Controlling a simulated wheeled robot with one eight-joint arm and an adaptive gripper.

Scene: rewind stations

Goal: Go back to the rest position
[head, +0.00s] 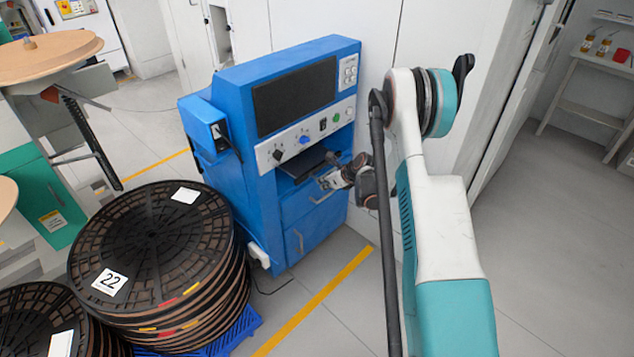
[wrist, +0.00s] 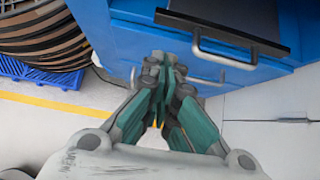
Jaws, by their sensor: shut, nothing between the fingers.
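My gripper (wrist: 166,62) is shut with nothing between its fingers, seen from behind in the wrist view. Its fingertips point at the front of the blue machine, below a metal bar handle (wrist: 225,52). In the head view my gripper (head: 328,181) is small and partly hidden by my own arm. It is in front of the lower drawers of the blue machine (head: 217,160), near the drawer handle. I cannot tell whether the fingertips touch the machine.
Stacked black reels (head: 150,245) stand on a blue pallet (head: 245,327) left of the machine. A yellow floor line (head: 318,300) runs in front. A white wall (head: 440,35) is behind. Open grey floor (head: 560,220) lies to the right, with a shelf table (head: 590,112) beyond.

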